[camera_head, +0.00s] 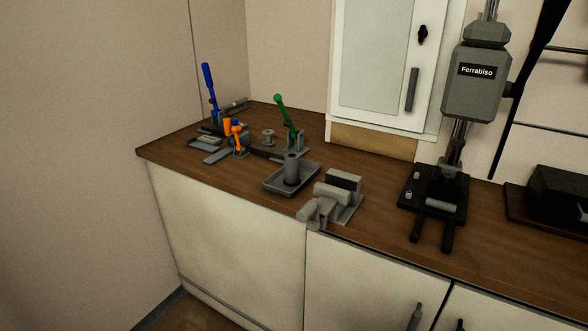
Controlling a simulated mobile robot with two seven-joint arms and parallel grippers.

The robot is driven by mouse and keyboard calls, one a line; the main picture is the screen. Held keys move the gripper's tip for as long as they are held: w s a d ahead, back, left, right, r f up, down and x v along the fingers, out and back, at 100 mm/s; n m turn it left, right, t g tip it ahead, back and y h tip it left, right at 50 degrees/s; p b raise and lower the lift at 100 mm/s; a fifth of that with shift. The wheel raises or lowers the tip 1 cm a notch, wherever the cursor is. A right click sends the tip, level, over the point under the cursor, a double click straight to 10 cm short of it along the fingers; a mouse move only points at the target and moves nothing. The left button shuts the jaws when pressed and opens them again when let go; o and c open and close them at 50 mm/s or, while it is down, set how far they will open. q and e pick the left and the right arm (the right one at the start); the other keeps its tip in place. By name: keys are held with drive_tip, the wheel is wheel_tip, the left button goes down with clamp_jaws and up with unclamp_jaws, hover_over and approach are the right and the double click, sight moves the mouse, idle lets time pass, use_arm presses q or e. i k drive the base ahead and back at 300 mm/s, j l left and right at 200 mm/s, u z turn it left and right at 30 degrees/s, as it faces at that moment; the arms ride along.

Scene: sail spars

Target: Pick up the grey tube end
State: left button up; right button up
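A short grey tube (291,168) stands upright in a shallow grey tray (268,187) near the front edge of the worktop; it may be the grey tube end. A grey vise-like block (338,194) with rounded grey parts (309,214) sits to the right of the tray, at the front edge. I cannot tell whether one of those rounded parts is a separate tube piece. Neither of my grippers shows in the head view.
A green-handled tool (287,114), orange clamp-like tool (236,134), blue-handled tool (209,88) and grey spool (268,137) stand left and behind. A Ferrabiso drill press (474,88) stands right. A white cabinet (378,60) hangs behind. The brown worktop (385,194) is bare between vise and press.

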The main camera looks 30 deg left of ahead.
sight(292, 178)
drive_tip(key=j+u, duration=0.1)
drive_tip(key=j, duration=0.45)
drive_tip(key=i+j+u, duration=0.1)
drive_tip(key=j, duration=0.45)
drive_tip(key=i+j, duration=0.1)
drive_tip(key=j, duration=0.45)
drive_tip(key=u, duration=0.05)
